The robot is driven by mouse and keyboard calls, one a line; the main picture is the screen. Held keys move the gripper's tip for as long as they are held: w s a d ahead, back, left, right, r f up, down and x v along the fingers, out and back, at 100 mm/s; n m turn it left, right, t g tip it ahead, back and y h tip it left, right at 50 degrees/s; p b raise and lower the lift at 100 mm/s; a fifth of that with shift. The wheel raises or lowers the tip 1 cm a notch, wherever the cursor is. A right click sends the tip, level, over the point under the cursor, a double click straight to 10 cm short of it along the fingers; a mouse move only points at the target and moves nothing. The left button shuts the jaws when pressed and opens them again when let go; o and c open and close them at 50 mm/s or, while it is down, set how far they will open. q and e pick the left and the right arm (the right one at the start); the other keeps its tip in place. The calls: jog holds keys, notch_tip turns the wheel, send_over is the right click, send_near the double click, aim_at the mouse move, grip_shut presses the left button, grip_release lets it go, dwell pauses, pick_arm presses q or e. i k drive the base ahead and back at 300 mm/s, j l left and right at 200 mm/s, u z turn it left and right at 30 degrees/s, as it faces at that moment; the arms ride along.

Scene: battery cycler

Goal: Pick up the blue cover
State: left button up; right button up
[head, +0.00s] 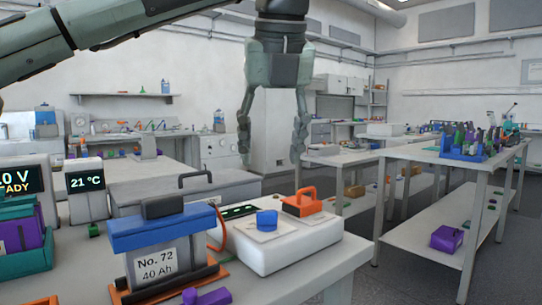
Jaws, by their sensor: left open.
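A small blue cover (267,220), shaped like a cap, sits on a light square plate on top of the white cycler unit (290,252) at the middle of the bench. A larger blue lid (150,232) forms the top of the battery labelled No. 72, 40 Ah (158,266), to its left. My left gripper (270,148) hangs above the unit, fingers pointing down and spread wide. It is empty and well clear of the cap. My right gripper is not in view.
An orange clamp-like piece (302,204) sits right beside the blue cap. A temperature display (87,190) and teal bins with purple items (24,234) stand at the left. A purple piece (207,297) lies at the front edge. The air around the gripper looks free.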

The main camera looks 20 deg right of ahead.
aim_at(165, 218)
jog(key=k, duration=1.5)
